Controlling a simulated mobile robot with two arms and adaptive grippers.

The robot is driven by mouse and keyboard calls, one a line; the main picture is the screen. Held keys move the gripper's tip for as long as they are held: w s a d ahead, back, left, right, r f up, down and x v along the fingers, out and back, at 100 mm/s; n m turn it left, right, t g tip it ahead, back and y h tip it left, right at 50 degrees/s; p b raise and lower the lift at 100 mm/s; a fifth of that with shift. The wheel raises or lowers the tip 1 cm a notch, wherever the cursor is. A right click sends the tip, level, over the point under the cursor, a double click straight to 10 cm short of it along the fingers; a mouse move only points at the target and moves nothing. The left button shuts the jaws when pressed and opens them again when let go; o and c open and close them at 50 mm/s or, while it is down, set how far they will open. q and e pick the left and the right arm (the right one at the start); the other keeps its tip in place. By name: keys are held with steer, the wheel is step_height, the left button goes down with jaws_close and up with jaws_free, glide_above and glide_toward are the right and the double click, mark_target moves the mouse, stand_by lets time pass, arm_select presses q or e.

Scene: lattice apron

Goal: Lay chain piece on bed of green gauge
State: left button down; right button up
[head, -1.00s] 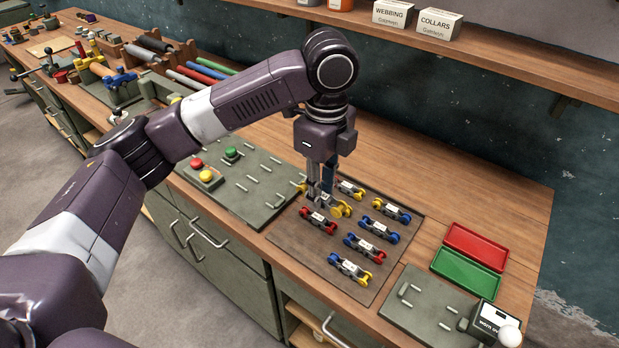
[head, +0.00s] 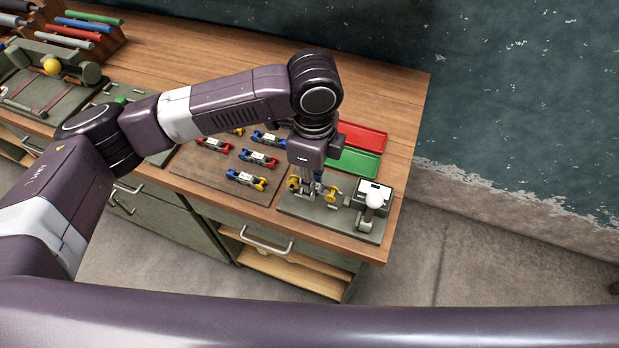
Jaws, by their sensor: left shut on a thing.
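My left gripper (head: 312,192) points down and is shut on a chain piece with yellow ends (head: 333,191). The fingers hide the middle of the piece. The piece is over the grey-green gauge plate (head: 318,217) at the front right of the bench, left of its box with a dark-marked white top (head: 374,189) and white ball knob. I cannot tell whether the piece touches the plate's bed. My right gripper is not in view.
Several chain pieces with red, blue or yellow ends, such as the front one (head: 246,180), lie on a brown board (head: 205,175) to the left. A red tray (head: 362,136) and a green tray (head: 357,163) lie behind the gauge. The bench's right edge is close.

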arm_select(q)
steer(key=w+f+b, duration=0.1)
steer(key=f+b, duration=0.1)
steer(key=b, duration=0.1)
steer(key=w+d+f+b, duration=0.1)
steer(key=w+f+b, duration=0.1)
steer(key=b, duration=0.1)
steer(key=shift+w+f, duration=0.15)
steer(key=shift+f, duration=0.15)
steer(key=shift+w+d+f+b, duration=0.15)
steer(key=shift+w+f+b, duration=0.35)
steer(key=shift+b, duration=0.1)
steer(key=shift+s+f, duration=0.1)
steer(key=shift+f, duration=1.45)
steer(key=c, duration=1.6)
jaws_free()
